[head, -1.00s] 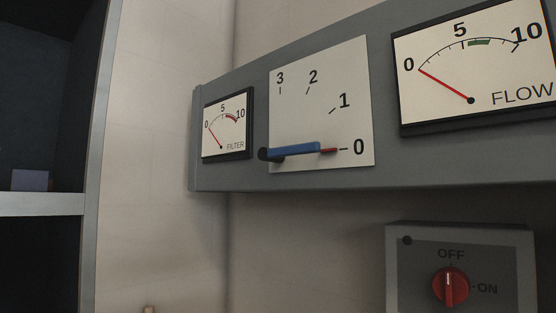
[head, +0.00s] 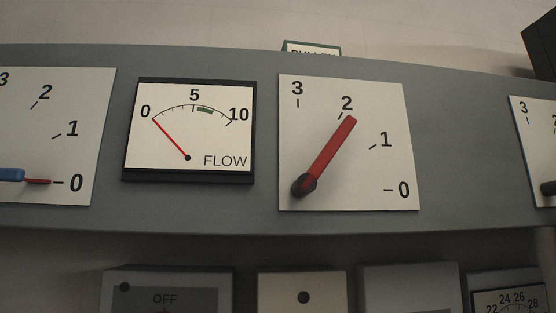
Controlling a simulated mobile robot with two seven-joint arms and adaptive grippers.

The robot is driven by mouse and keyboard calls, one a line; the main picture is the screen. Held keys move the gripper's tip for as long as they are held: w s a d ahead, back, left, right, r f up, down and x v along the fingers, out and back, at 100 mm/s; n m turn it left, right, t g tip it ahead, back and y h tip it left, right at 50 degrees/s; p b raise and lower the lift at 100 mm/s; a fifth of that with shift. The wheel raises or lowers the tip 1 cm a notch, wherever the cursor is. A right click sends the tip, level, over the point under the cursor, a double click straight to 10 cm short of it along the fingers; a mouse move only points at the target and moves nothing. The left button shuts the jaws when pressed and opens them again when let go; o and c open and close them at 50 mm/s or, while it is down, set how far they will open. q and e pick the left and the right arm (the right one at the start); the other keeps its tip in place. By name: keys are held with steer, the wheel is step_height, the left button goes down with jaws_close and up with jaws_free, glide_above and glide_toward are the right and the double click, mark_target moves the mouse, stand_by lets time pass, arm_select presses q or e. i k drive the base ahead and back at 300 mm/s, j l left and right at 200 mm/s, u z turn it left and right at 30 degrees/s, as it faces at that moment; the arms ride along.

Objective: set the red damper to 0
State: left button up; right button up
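The red damper lever (head: 328,153) is mounted on a white scale plate (head: 385,105) marked 3, 2, 1 and 0, right of the middle of the head view. Its dark pivot is at the lower left of the plate. The lever slants up to the right and its tip is at the 2 mark. Neither of my grippers is in the head view.
A blue lever (head: 12,175) points at 0 on a plate at the left. The FLOW meter (head: 190,130) between the plates reads 0. Another scale plate (head: 530,130) is cut off at the right. Several boxes, one marked OFF (head: 165,290), sit below the grey panel (head: 240,220).

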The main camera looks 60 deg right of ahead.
mark_target(307, 183)
steer(key=j+z, duration=0.2)
steer(key=z, duration=0.25)
steer(key=k+j+z, duration=0.1)
steer(key=z, duration=0.3)
steer(key=l+z, duration=0.1)
steer(key=z, duration=0.3)
steer(key=i+z, duration=0.1)
steer(key=z, duration=0.25)
steer(key=i+z, duration=0.1)
steer(key=z, duration=0.3)
